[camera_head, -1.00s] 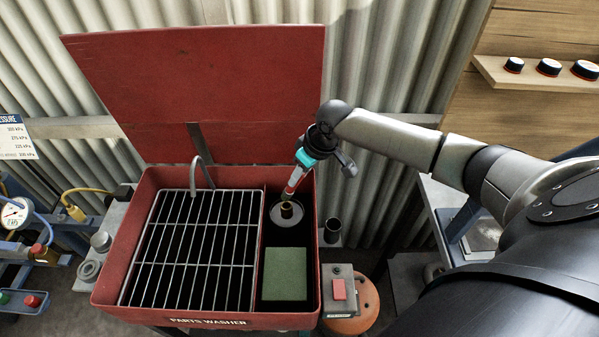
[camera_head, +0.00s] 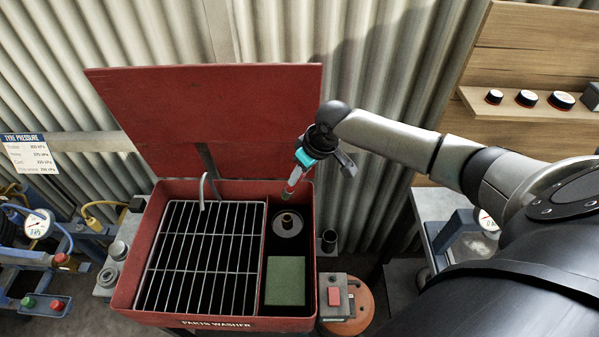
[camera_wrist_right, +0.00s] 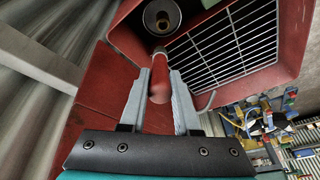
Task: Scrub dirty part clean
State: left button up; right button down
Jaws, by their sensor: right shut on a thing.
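My right gripper (camera_head: 299,172) is shut on a red-handled brush (camera_head: 292,184), which points down over the back right of the red parts washer (camera_head: 218,322). In the right wrist view, the red handle (camera_wrist_right: 160,80) sits between the two grey fingers. A round metal part (camera_head: 287,223) with a brassy centre lies in the washer's narrow right compartment. It also shows in the right wrist view (camera_wrist_right: 160,17). The brush tip appears above and apart from it. Any dirt on the part is too small to tell. My left gripper is not in view.
A wire rack (camera_head: 200,262) fills the washer's left side. A green pad (camera_head: 285,281) lies in front of the round part. The red lid (camera_head: 205,115) stands open behind. A switch box (camera_head: 334,297) is at the front right, and a bent spout (camera_head: 205,185) at the back.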

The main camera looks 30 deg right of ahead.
dwell(0.4)
jog(key=shift+f, duration=0.4)
